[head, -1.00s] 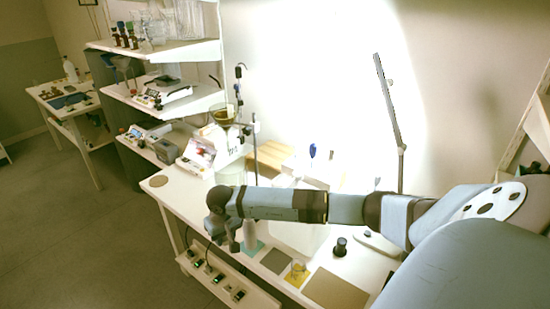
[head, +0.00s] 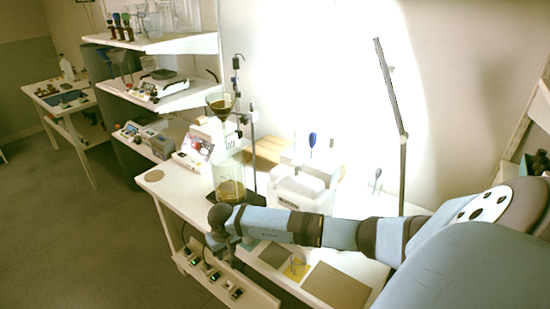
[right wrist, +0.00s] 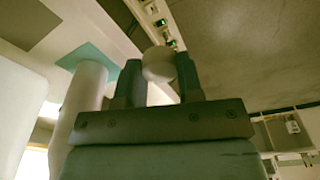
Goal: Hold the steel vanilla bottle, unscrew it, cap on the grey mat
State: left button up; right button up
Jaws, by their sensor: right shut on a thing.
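My right gripper (right wrist: 158,82) is shut on a pale, rounded thing (right wrist: 158,62) between its fingertips. I cannot tell from this angle whether it is a cap or a whole bottle. A pale upright cylinder (right wrist: 82,105) shows beside the gripper in the right wrist view, in front of a teal mat (right wrist: 85,50). No label is readable, so I cannot say which is the steel vanilla bottle. The grey mat (right wrist: 25,22) lies at the upper left there and also shows in the head view (head: 275,255). My left gripper is not in view.
A glass vessel of amber liquid (head: 229,182) stands behind my right wrist, near a funnel stand. A lower shelf (head: 212,276) runs along the bench front.

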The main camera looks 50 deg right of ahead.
jog(key=o, duration=1)
